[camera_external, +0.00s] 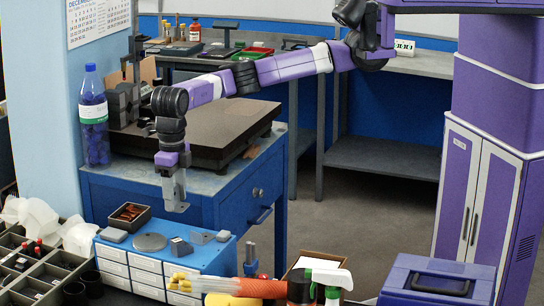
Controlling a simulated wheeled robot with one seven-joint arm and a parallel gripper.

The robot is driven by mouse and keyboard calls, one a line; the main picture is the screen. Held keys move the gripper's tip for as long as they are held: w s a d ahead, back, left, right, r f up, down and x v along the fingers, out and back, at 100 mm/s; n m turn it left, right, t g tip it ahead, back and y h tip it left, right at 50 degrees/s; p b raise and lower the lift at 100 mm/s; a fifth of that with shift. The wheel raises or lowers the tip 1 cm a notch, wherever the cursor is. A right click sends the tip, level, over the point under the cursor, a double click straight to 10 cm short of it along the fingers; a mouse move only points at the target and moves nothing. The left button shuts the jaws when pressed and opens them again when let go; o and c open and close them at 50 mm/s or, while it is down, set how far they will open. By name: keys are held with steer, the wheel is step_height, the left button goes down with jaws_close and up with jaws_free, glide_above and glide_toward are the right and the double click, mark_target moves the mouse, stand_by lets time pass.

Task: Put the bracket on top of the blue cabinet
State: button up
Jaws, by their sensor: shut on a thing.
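My gripper (174,176) points down at the end of my purple arm, left of the picture's middle. It is shut on a small light grey piece, which I take to be the bracket (178,203); the fingers and the piece are hard to tell apart at this size. The blue cabinet (170,254) is low, with a blue top and several white-fronted drawers. The gripper and the piece appear above or behind the back part of its top; I cannot tell the exact height or whether they touch anything.
On the cabinet top are a dark box (129,216) of brown pieces, a grey disc (149,242) and several small grey blocks. Behind stands a blue workbench (230,206) with a dark plate (205,134). A bottle (94,118) stands left. Spray bottles and gloves crowd the front.

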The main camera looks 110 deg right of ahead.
mark_target(178, 232)
steer(key=shift+f, duration=3.4)
steer(key=shift+f, duration=0.2)
steer(key=o, duration=1.2)
steer(key=shift+r, duration=0.15)
step_height(178, 232, up, 12)
steer(key=shift+r+b, duration=0.1)
steer(key=shift+b, duration=0.2)
